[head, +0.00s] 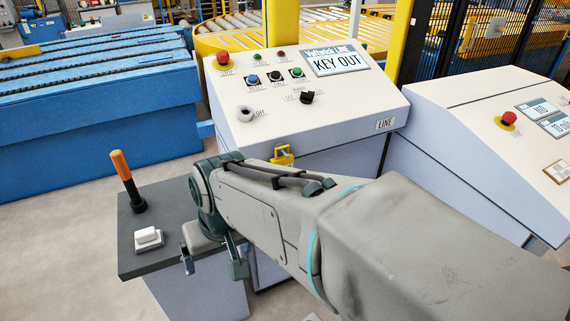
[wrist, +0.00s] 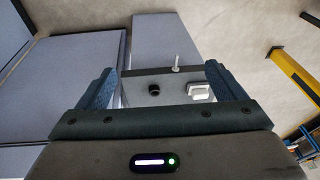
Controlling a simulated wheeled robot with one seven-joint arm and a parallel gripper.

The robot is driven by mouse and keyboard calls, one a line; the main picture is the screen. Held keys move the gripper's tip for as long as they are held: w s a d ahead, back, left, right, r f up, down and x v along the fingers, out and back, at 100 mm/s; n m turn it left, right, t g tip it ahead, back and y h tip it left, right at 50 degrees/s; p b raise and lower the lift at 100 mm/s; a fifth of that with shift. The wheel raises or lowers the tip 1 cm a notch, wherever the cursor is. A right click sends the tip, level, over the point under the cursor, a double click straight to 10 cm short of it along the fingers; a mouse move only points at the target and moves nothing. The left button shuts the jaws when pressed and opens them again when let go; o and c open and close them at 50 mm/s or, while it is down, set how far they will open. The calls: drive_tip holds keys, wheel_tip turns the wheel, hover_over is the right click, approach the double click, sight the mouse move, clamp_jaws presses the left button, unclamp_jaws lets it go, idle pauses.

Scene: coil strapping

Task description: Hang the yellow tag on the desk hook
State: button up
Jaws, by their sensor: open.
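A small yellow piece (head: 282,155), which looks like the yellow tag or its holder, is at the front face of the white control desk (head: 350,130), just below the sloped panel. My arm hides its lower part, and I cannot make out a separate hook. My gripper (head: 213,264) is open over the right side of the dark side table, left of and nearer than the yellow piece. In the wrist view its two fingers (wrist: 163,88) stand wide apart with nothing between them; the yellow piece cannot be made out there.
The dark side table (head: 135,262) bears an upright orange-topped black post (head: 127,180) and a white box (head: 148,238). The desk panel has several buttons and a KEY OUT display (head: 337,60). A second desk (head: 480,100) stands right; a blue conveyor (head: 90,140) is left.

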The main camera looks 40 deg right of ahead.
wheel_tip(320, 180, down, 3)
drive_tip(key=w+m+t+y+b, duration=0.1)
drive_tip(key=w+m+y+b, duration=0.15)
drive_tip(key=m, duration=0.65)
drive_tip(key=m+t+h+b, duration=0.1)
drive_tip(key=m+t+h, duration=0.8)
drive_tip(key=m, duration=1.9)
approach(282, 163)
drive_tip(key=w+d+f+t+y, duration=0.1)
drive_tip(key=w+d+f, duration=0.3)
drive_tip(key=w, duration=0.4)
drive_tip(key=shift+f+t+y+b, duration=0.3)
drive_tip(key=shift+f+y+b, duration=0.1)
drive_tip(key=shift+f+y, duration=0.15)
drive_tip(key=shift+r, duration=0.1)
drive_tip(key=shift+d, duration=0.1)
drive_tip(key=c, duration=1.1)
drive_tip(key=shift+o, duration=0.2)
